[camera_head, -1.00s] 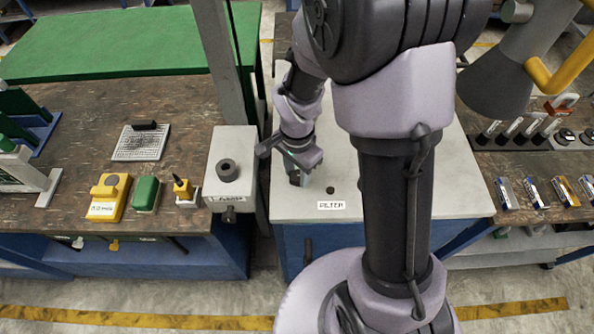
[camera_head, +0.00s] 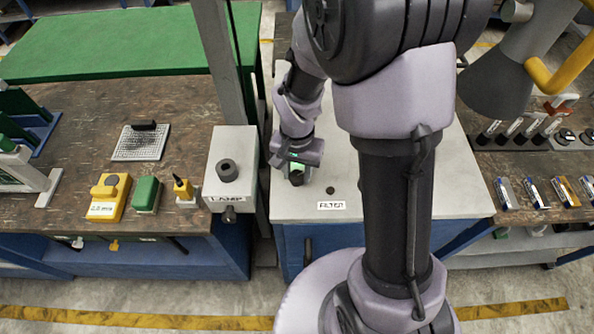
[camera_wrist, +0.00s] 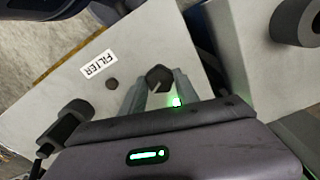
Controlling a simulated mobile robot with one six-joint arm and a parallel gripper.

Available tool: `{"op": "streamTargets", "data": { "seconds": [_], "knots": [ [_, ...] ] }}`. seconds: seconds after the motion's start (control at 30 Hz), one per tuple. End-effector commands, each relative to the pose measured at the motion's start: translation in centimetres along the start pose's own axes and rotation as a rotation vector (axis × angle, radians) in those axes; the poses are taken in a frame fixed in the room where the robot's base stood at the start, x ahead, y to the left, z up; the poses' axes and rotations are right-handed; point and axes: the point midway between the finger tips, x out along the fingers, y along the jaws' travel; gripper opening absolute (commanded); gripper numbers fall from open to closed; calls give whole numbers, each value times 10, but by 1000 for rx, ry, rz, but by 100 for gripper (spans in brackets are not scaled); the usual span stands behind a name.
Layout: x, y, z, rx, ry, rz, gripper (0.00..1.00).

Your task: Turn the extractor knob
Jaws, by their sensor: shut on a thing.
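The extractor knob, a small dark knob (camera_wrist: 159,78), stands on the light grey bench top (camera_wrist: 60,110) near the FILTER label. My gripper (camera_wrist: 158,85) has its two grey fingers on either side of the knob and is shut on it. In the head view my gripper (camera_head: 298,174) points down at the bench's left part, and only a small dark part of the knob (camera_head: 296,181) shows below it. A green light glows at the fingers.
A FILTER label (camera_head: 331,205) and a small dark round spot (camera_head: 330,190) lie right of my gripper. A grey box marked LAMP (camera_head: 232,146) with a dark knob stands to the left, beside a grey post (camera_head: 222,62). A yellow meter (camera_head: 110,196) is farther left.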

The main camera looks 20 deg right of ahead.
Motion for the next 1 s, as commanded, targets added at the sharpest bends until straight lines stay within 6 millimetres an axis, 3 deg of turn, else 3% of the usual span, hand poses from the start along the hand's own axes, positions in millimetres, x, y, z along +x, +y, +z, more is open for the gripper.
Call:
{"op": "streamTargets", "data": {
  "seconds": [1.0],
  "knots": [
    [-1,0,-1,-901,3,0,0]
  ]
}}
